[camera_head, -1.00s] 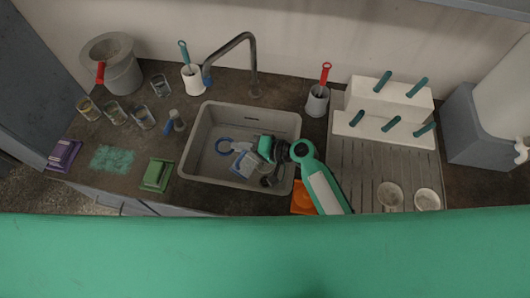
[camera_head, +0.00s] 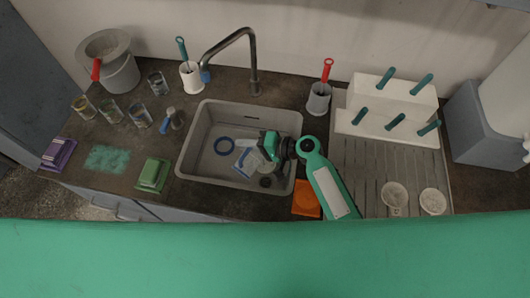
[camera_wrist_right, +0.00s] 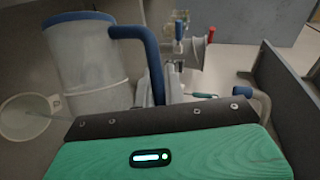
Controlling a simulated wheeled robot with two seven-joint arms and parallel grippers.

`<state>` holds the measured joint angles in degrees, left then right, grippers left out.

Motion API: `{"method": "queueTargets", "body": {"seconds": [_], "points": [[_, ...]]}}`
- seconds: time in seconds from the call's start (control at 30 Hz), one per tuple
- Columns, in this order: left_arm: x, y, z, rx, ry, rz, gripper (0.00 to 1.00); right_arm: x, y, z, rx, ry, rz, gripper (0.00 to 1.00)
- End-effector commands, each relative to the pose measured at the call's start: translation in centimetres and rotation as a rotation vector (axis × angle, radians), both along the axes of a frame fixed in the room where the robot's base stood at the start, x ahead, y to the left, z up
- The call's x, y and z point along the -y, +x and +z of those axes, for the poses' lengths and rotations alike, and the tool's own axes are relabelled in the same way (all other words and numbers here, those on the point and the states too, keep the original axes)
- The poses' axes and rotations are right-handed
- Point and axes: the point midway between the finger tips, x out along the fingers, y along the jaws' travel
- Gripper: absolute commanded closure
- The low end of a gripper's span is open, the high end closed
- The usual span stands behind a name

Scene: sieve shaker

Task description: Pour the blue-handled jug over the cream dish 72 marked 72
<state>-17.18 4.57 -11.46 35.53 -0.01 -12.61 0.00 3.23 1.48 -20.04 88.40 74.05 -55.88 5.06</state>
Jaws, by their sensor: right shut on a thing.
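A translucent jug (camera_wrist_right: 88,65) with a blue rim and blue handle (camera_wrist_right: 152,60) stands out in the right wrist view. My right gripper (camera_head: 268,146) is over the sink in the head view and shut on the jug's handle; its fingertips are hard to make out. In the head view the jug (camera_head: 244,161) shows only as a small pale, blue-edged shape by the gripper. Two round cream dishes, a left one (camera_head: 395,194) and a right one (camera_head: 433,200), sit on the drainboard; I cannot read their marks. My left gripper is out of view.
A white peg rack (camera_head: 390,103) stands behind the ribbed drainboard (camera_head: 362,165). An orange block (camera_head: 306,200) lies right of the sink. Several glasses stand at the left.

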Motion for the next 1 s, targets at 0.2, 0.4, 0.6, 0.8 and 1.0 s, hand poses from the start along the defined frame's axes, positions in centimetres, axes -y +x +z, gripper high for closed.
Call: {"method": "queueTargets", "body": {"seconds": [0.2,0.4,0.6,0.8,1.0], "points": [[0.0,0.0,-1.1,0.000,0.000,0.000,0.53,0.3,0.5,-0.8,-0.021,0.018,0.000,1.00],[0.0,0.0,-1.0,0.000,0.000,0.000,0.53,0.5,0.7,-0.4,-0.045,0.035,-0.001,1.00],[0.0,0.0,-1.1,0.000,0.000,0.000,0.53,0.7,1.0,-0.3,-0.072,0.053,-0.001,1.00],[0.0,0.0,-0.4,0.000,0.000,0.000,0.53,0.1,0.1,-0.2,-0.022,0.017,0.001,1.00],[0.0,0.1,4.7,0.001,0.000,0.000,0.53,-1.4,-1.9,4.0,0.087,-0.062,-0.001,1.00]]}}
